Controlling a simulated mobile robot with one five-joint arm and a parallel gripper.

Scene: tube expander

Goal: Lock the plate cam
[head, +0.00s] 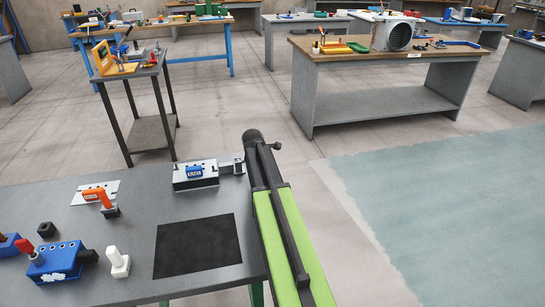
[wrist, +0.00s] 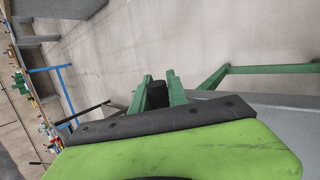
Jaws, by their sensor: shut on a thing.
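My gripper (wrist: 160,80) shows in the wrist view as two green fingers shut on a dark, round-ended piece (wrist: 157,96). I cannot tell whether this piece belongs to a plate cam. In the head view my arm reaches along the right edge of the near grey table (head: 140,235), and I cannot make out the fingers there. Left of my arm, a pale grey fixture (head: 196,174) with a blue part on top stands on the table. A small grey block (head: 238,164) sits between it and my arm. No part is clearly recognisable as the plate cam.
A black mat (head: 198,246) lies on the near table. An orange-handled clamp (head: 98,197), a white upright piece (head: 118,262) and a blue device (head: 57,262) stand left of it. A green table frame (wrist: 250,70) shows in the wrist view. Floor is clear right of my arm.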

